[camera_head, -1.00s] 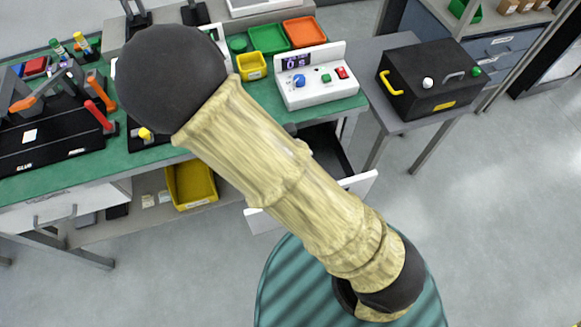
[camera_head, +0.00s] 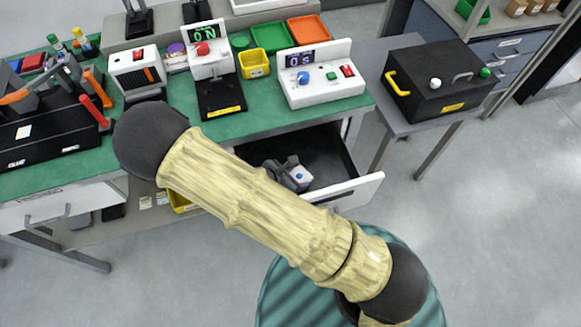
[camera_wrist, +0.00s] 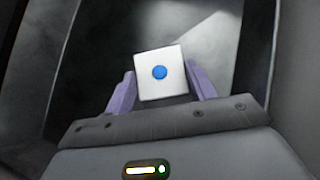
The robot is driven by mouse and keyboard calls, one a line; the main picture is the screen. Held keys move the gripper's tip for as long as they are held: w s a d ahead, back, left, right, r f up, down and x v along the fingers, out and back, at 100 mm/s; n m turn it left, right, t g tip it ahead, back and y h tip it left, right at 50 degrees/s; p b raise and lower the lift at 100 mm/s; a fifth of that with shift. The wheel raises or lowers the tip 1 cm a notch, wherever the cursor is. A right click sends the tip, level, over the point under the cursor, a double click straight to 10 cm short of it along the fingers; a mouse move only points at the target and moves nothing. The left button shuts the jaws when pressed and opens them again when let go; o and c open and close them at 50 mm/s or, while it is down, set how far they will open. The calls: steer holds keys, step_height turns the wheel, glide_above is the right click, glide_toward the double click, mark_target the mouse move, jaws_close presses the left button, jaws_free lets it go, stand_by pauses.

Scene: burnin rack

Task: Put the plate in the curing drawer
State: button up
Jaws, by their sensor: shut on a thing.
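The plate is a small white square with a round blue spot on top; in the wrist view the plate (camera_wrist: 147,88) sits between the two pale purple fingers of my gripper (camera_wrist: 160,84). My gripper is shut on it. In the head view my gripper (camera_head: 284,176) is over or inside the open drawer (camera_head: 357,191) under the green bench, and the plate (camera_head: 302,179) shows at its tip. The drawer has a white front and a dark, empty-looking interior. I cannot tell whether the plate touches the drawer floor. My arm hides the drawer's left part.
A black box (camera_head: 437,80) with a yellow handle stands on a side table at right.

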steer(key=w, duration=0.2)
steer(key=w+a+p, duration=0.1)
steer(key=w, duration=0.1)
steer(key=shift+w+r, duration=0.1)
steer(key=shift+f, duration=0.65)
steer(key=o, duration=1)
steer(key=shift+s, duration=0.2)
steer(key=p+v, duration=0.2)
steer(key=v, duration=1)
